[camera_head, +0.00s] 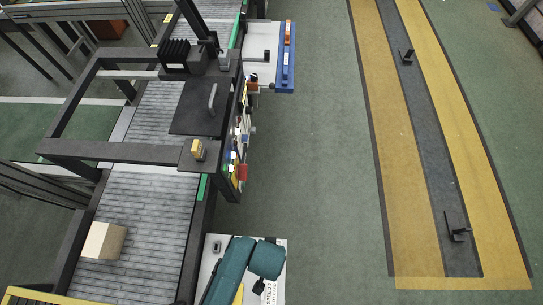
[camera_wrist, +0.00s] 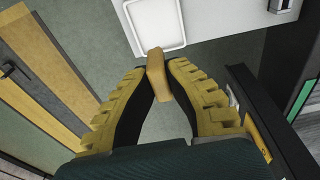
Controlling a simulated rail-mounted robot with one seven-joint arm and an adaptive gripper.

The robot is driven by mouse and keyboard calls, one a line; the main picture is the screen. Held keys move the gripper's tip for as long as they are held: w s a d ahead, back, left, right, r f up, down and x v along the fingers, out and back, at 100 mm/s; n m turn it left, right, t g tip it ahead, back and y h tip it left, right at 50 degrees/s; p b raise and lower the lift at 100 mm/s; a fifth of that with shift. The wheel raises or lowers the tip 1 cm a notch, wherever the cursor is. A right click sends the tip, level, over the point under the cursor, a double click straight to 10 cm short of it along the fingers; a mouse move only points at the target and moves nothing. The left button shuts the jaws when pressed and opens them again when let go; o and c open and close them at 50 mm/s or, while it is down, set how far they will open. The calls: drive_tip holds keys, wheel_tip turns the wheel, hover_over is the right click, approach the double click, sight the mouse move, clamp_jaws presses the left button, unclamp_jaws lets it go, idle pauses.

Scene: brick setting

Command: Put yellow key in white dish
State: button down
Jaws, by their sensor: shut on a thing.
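My gripper (camera_wrist: 161,80), with stepped yellow fingers, is shut on a small yellow-tan piece, the yellow key (camera_wrist: 156,66), in the wrist view. The key sticks out past the fingertips, and its lower part lies between them. The white dish (camera_wrist: 157,18) is a shallow tray with a raised rim at the top of the wrist view, beyond the key. The upper end of the key appears close to the dish's near rim; the height between them cannot be told. In the head view, I cannot make out the gripper, key or dish.
The dish rests on a white surface (camera_wrist: 225,20) with a grey fitting (camera_wrist: 281,5) at its right. A dark frame (camera_wrist: 265,115) runs along the right. In the head view, a conveyor (camera_head: 155,190) carries a tan box (camera_head: 103,241). Green floor (camera_head: 320,180) is open.

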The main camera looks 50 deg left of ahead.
wheel_tip(320, 180, down, 10)
drive_tip(key=shift+r+b, duration=0.15)
drive_tip(key=shift+b, duration=0.5)
drive_tip(key=c, duration=1.2)
unclamp_jaws()
drive_tip(key=shift+c, duration=0.2)
drive_tip(key=r, duration=0.4)
drive_tip(key=r+p, duration=0.1)
drive_tip(key=r, duration=0.3)
drive_tip(key=s+d+r+p, duration=0.1)
drive_tip(key=r, duration=0.3)
drive_tip(key=shift+r, duration=0.1)
drive_tip(key=w+d+r+m+t+y, duration=0.15)
drive_tip(key=w+r+t, duration=0.35)
drive_tip(key=w+r, duration=0.75)
drive_tip(key=w+r+m+t, duration=0.3)
drive_tip(key=w+r+t, duration=0.2)
drive_tip(key=w+r, duration=0.75)
drive_tip(key=s+d+r+m+t+h, duration=0.1)
drive_tip(key=s+d+r+t, duration=0.1)
drive_tip(key=r, duration=0.9)
drive_tip(key=s+d+r+m+t+h, duration=0.1)
drive_tip(key=d+r+t, duration=0.4)
drive_tip(key=r, duration=0.7)
drive_tip(key=s+d+r+m+t+h, duration=0.1)
drive_tip(key=s+d+r+m+t, duration=0.1)
drive_tip(key=r, duration=0.9)
drive_tip(key=shift+s+d+r+m+t, duration=0.15)
drive_tip(key=shift+s+d+m+t, duration=0.2)
drive_tip(key=shift+s+d+t, duration=0.6)
